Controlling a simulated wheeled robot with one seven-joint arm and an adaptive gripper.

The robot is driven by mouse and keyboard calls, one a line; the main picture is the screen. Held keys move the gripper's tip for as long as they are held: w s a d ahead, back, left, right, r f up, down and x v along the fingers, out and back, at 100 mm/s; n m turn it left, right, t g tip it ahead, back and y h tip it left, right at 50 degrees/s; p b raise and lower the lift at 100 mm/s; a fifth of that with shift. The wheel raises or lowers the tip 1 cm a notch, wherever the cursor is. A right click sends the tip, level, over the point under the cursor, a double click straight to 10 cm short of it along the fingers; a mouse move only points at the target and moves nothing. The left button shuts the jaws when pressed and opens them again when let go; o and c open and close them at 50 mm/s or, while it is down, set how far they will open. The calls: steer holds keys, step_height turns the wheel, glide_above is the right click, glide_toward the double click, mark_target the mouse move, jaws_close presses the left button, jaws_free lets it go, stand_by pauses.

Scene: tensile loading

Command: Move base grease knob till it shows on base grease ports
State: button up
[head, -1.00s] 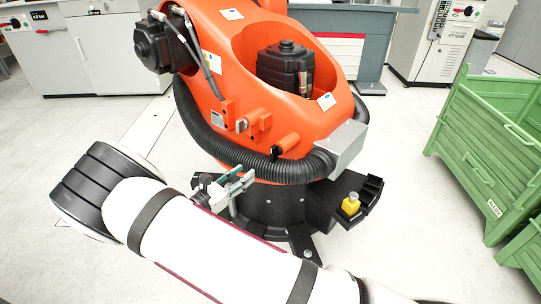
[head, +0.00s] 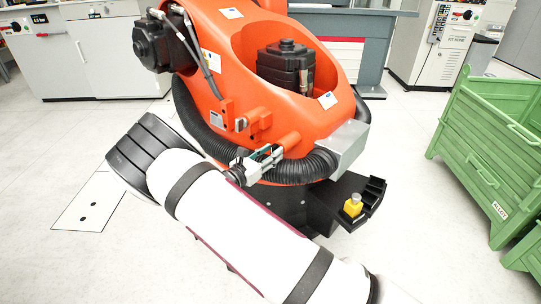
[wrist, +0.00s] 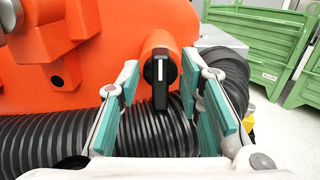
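The black grease knob (wrist: 159,74) sits on an orange round boss of the big orange robot's base (head: 232,60). Its long grip points down in the wrist view, with a white line along it. My gripper (wrist: 160,85) is open, with one teal-padded finger on each side of the knob in that picture. The fingers appear apart from the knob, a little short of it. In the head view my gripper (head: 268,156) covers most of the knob. I cannot make out port lettering around the knob.
A black corrugated hose (wrist: 160,128) runs just below and behind the knob. An orange block (wrist: 45,30) stands left of it. A yellow bottle (head: 352,205) stands in a black holder at the base's right. Green crates (head: 490,150) stand at right.

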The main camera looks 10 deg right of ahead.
steer(key=shift+d, duration=0.15)
steer(key=shift+c, duration=0.5)
jaws_close()
steer(key=shift+m, duration=0.3)
steer(key=m, duration=0.3)
steer(key=shift+s, duration=0.1)
steer(key=m, duration=0.4)
steer(key=shift+s+d+f+p, duration=0.1)
steer(key=shift+p, duration=0.2)
steer(key=m, duration=0.6)
steer(key=shift+s+d+f+m+b, duration=0.1)
steer(key=shift+s+f+m+b, duration=0.05)
steer(key=shift+f+m+b, duration=0.2)
steer(key=shift+m, duration=0.25)
